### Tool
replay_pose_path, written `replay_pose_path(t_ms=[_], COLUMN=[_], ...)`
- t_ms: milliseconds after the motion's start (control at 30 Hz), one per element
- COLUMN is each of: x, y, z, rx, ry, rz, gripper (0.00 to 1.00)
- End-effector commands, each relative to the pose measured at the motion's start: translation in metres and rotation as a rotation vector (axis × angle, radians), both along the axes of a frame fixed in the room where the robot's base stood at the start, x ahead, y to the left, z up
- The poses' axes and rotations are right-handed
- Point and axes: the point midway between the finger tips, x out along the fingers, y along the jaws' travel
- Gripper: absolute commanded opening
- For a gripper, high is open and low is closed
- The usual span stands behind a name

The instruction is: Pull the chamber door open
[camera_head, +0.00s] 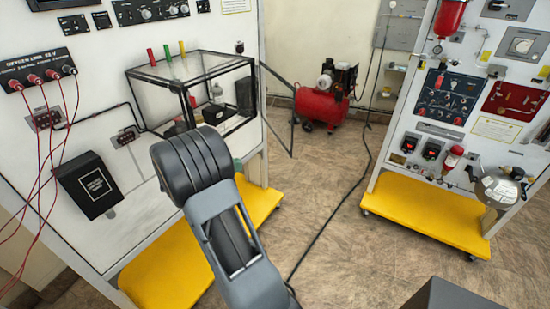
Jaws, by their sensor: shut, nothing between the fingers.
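The chamber (190,88) is a clear box with a black frame, mounted on the left white panel. A thin black-framed clear panel, which looks like its door (278,76), stands swung out from the box's right side, above the floor beyond the panel edge. Small dark items sit inside the chamber. My grey arm rises from the bottom of the picture and covers the area just below the chamber. My gripper is not visible; the arm's thick rounded joint is the part nearest the chamber. I cannot see any contact with the door.
Yellow bases (420,212) carry the right trainer panel, and another (170,270) the left one. A red compressor (322,103) stands at the back. A black hose (340,205) crosses the tiled floor between the panels, which is otherwise mostly free. Red cables hang at the left.

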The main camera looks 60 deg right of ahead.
Motion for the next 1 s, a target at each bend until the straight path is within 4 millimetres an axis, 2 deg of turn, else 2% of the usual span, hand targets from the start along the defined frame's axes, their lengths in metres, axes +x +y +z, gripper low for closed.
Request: replay_pose_path(t_ms=[167, 700, 1000], x=[-0.003, -0.059, -0.076], y=[-0.016, -0.092, -0.116], z=[-0.001, 0.000, -0.002], rx=[-0.026, -0.025, -0.025], ry=[0.060, 0.059, 0.058], rz=[-0.001, -0.001, 0.003], gripper=[0.00, 0.00, 0.00])
